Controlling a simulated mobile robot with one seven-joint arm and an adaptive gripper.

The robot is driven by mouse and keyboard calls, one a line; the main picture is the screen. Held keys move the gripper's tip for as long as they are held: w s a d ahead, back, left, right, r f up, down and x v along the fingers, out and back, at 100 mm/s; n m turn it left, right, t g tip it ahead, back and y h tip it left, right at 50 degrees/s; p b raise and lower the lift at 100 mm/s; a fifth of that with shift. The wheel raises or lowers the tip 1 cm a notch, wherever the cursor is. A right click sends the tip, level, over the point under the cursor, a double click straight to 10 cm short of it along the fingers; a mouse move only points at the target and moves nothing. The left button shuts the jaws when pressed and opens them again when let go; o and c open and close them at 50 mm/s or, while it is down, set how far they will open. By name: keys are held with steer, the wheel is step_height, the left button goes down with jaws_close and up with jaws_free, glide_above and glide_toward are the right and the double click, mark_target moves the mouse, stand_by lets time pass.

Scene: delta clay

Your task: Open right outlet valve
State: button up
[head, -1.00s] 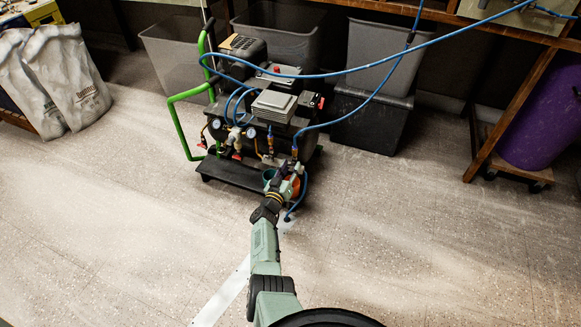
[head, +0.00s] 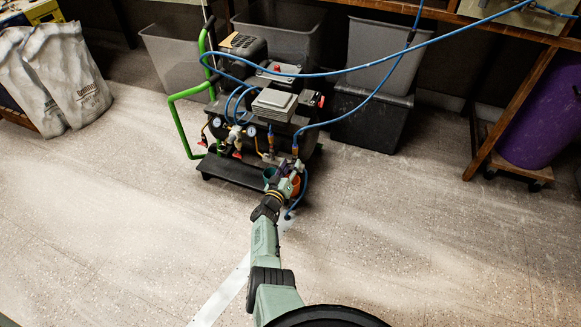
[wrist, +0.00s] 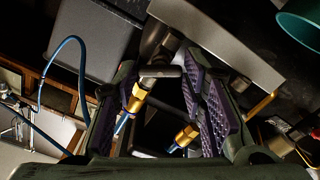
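The compressor (head: 262,110) stands on the floor with a brass outlet fitting (head: 295,149) at its right front, joined to a blue hose. Another outlet (head: 270,153) is to its left. My gripper (head: 292,168) is just below the right fitting and partly hides that area. In the wrist view my gripper (wrist: 167,105) is open, with purple-padded fingers on both sides. Between them show a dark bar-like part (wrist: 160,72), one brass fitting (wrist: 137,98) and a second brass fitting (wrist: 187,135). I cannot tell whether the fingers touch them, or the valve's handle position.
The blue hose (head: 340,123) arches right of the compressor. The green handle frame (head: 178,120) is at its left. Grey bins (head: 375,55) and a black box (head: 365,118) stand behind. A purple cylinder (head: 540,115) is at right. The front floor is clear.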

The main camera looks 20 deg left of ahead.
steer(key=o, duration=0.3)
